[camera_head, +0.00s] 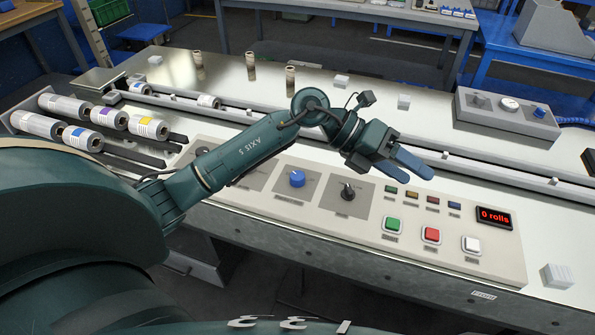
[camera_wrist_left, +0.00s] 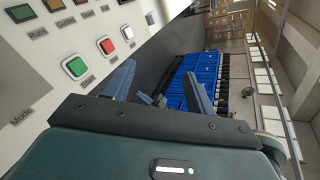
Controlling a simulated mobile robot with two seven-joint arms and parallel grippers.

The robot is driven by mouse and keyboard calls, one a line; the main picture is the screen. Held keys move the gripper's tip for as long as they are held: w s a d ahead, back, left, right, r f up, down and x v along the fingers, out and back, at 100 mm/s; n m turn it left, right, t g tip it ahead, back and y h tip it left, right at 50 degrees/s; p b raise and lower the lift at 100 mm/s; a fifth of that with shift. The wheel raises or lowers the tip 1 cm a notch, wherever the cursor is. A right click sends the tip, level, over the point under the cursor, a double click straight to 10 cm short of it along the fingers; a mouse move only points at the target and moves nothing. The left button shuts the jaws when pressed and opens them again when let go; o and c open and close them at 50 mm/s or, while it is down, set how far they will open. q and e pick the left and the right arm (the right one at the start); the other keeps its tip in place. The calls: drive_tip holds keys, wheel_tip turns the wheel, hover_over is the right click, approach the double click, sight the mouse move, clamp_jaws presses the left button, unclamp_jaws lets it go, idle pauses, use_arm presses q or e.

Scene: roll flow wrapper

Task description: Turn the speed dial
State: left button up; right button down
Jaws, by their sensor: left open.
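The control panel (camera_head: 318,215) on the machine's front carries a blue round dial (camera_head: 297,178), a black knob (camera_head: 347,191) to its right, and another dark knob (camera_head: 199,150) at the left, partly behind my arm. I cannot read which label says speed. My left gripper (camera_head: 428,174) is open and empty, above the panel's right part, apart from the knobs and right of the blue dial. In the left wrist view its two fingers (camera_wrist_left: 160,78) are spread, with the panel at upper left and a "Mode" label at the edge. My right gripper is out of view.
Several wrapped rolls (camera_head: 65,105) lie at the left.

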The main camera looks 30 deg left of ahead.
use_arm(q)
drive_tip(key=w+a+f+g+y, duration=0.15)
drive_tip(key=a+f+y, duration=0.25)
drive_tip(key=a+y, duration=0.45)
drive_tip(key=n+g+y, duration=0.2)
drive_tip(key=y, duration=0.2)
approach(297, 175)
drive_tip(key=shift+t, duration=0.25)
drive_tip(key=f, duration=0.4)
drive_tip(key=f+p, duration=0.1)
drive_tip(key=f, duration=0.4)
drive_tip(key=shift+s+d, duration=0.1)
drive_tip(key=shift+s, duration=0.1)
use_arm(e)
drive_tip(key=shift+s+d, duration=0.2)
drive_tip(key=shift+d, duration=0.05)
use_arm(q)
drive_tip(key=c, duration=1)
drive_tip(key=shift+o, duration=0.2)
drive_tip(key=shift+m, duration=0.3)
